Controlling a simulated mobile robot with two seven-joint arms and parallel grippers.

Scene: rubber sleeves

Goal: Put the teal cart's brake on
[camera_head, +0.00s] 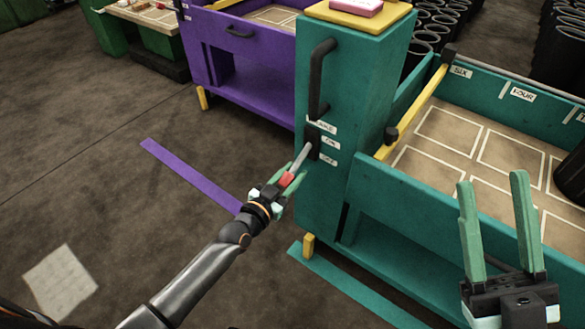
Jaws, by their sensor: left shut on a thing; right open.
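The teal cart (365,85) stands right of centre, its tall end panel facing left. A brake lever (302,158) with a grey shaft and red grip (287,180) sticks out of a dark slot in that panel. Small white labels (329,144) sit beside the slot; their print is hard to read, and I cannot tell which mark the lever stands at. My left gripper (284,184) is shut on the lever's red grip, its fingers partly hiding it. My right gripper (500,225) is open and empty, at the lower right in front of the cart's tray side.
A black handle (321,78) is above the lever. A yellow bar (415,108) crosses the cart's divided tray. A purple cart (255,65) stands behind, left. Black cylinders fill the back right.

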